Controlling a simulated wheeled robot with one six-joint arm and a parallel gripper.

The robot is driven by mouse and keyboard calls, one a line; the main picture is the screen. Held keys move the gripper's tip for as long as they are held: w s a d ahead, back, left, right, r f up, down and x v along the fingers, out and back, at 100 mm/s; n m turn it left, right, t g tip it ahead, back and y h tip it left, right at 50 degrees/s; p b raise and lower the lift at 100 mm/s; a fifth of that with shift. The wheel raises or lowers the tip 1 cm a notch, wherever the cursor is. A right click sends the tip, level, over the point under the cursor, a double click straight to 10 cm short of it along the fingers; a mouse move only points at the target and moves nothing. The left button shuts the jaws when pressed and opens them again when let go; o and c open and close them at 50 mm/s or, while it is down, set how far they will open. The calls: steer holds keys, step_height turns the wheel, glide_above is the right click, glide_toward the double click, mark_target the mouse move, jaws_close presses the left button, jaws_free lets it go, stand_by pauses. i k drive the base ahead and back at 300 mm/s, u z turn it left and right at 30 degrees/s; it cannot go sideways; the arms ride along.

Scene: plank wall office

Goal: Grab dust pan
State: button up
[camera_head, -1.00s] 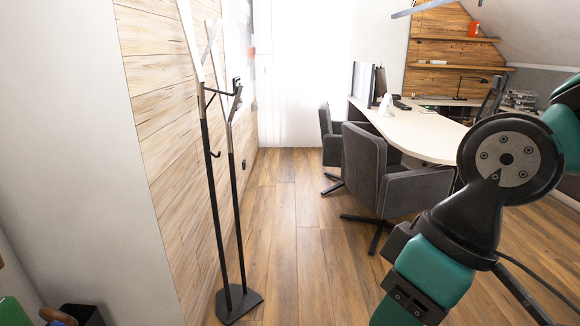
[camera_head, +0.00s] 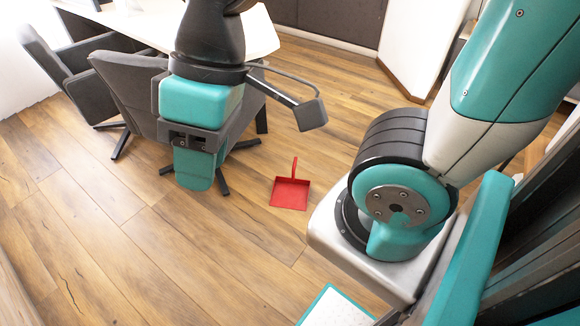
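A red dust pan (camera_head: 290,193) lies on the wooden floor near the middle of the picture. Its flat square tray faces up, and its short upright handle (camera_head: 294,168) is at the far side. The end of my arm, with its teal and black wrist, hangs in the upper left part of the picture. A dark bar ending in a square block sticks out to its right, above the dust pan in the picture. My gripper's fingers do not show clearly, so I cannot tell whether they are open. Nothing touches the dust pan.
Grey office chairs (camera_head: 115,92) stand at the left by a white-topped desk (camera_head: 140,22). A chair's dark feet (camera_head: 222,180) reach close to the dust pan's left. A white wall corner (camera_head: 415,45) is at the back. The floor (camera_head: 120,220) at the front left is clear.

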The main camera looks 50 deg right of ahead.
mark_target(292, 193)
steer(key=z, duration=0.8)
steer(key=i, duration=1.7)
steer(key=z, duration=0.85)
